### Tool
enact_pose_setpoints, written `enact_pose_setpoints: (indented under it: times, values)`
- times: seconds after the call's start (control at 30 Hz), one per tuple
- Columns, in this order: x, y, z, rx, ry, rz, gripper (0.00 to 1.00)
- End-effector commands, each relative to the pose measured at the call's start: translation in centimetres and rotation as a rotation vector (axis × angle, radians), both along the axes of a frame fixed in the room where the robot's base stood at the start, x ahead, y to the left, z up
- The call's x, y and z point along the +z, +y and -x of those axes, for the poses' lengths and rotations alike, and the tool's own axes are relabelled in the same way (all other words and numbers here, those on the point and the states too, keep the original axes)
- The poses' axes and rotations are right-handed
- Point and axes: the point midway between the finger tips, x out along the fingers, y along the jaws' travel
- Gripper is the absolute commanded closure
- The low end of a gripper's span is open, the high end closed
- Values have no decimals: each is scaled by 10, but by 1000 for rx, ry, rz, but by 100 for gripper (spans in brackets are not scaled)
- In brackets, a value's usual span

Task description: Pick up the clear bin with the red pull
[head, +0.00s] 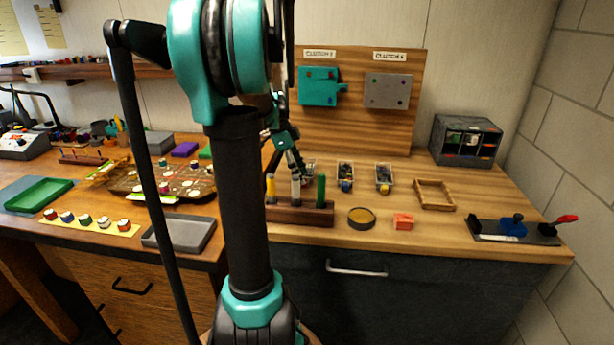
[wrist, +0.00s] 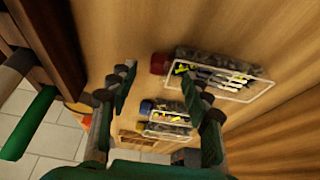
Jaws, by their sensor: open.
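The clear bin (wrist: 235,88) with a red pull (wrist: 159,63) shows in the upper right of the wrist view, holding dark and yellow-tipped parts. In the head view a clear bin (head: 309,168), partly hidden by my gripper, sits leftmost in the row on the bench; its pull is hidden there. My gripper (wrist: 160,78) is open, its two fingers spread and apart from each other. In the head view my gripper (head: 296,160) is low over the bench at that leftmost bin. Nothing is visibly held, and I cannot tell whether a finger touches the bin.
Clear bins with a blue pull (head: 346,186) and a yellow pull (head: 385,189) stand to the right. A wooden rack (head: 300,212) with upright coloured tools stands in front. A round tin (head: 361,218) and an orange block (head: 403,221) lie near the front edge.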

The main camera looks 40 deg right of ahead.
Motion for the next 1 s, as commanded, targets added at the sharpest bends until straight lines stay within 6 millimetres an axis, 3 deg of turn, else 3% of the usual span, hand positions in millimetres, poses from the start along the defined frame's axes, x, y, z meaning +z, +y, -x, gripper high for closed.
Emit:
enact_pose_setpoints:
  times: [0.17, 0.43, 0.8, 1.0]
  values:
    - [-17, -5, 5, 0, 0, 0, 51]
    - [-19, -5, 6, 0, 0, 0, 52]
    - [-18, -5, 6, 0, 0, 0, 98]
    - [-18, -5, 6, 0, 0, 0, 100]
